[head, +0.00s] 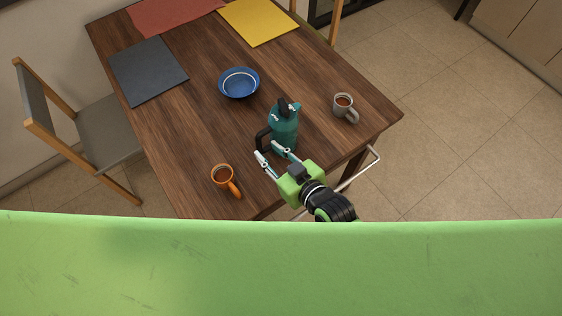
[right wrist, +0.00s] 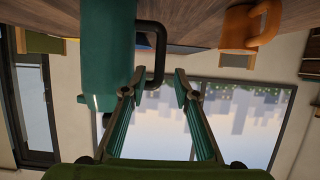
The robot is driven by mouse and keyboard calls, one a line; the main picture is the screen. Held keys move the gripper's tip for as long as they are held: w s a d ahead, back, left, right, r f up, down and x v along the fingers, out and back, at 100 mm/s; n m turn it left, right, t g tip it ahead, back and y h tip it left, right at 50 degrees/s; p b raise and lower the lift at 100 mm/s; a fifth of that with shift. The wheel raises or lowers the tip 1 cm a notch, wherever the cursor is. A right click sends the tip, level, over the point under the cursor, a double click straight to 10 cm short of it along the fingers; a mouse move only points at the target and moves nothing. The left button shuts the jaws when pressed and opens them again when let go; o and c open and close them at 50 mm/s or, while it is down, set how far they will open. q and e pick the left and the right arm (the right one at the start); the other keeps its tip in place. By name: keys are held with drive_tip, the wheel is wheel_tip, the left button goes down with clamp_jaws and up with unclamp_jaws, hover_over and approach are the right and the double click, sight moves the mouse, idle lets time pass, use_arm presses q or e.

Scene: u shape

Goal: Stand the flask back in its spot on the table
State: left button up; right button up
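The teal flask (head: 284,132), with a dark lid and a black side handle, is upright near the front right edge of the wooden table (head: 185,125). In the right wrist view, which looks upside down, the flask (right wrist: 108,60) fills the left part and its base is cut off. My right gripper (head: 268,151) is close to the flask on its handle side. Its fingers (right wrist: 153,85) are spread, with the black handle (right wrist: 158,55) showing between the tips. I cannot tell whether a finger touches it. My left gripper is out of view.
An orange mug (head: 222,176) stands left of my right gripper, and a grey mug (head: 344,104) to the right of the flask. A blue bowl (head: 239,84) sits behind. Dark, red and yellow mats lie farther back. A chair (head: 105,130) stands at the left.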

drive_tip(key=v, duration=0.6)
drive_tip(key=shift+a, duration=0.1)
idle(1.8)
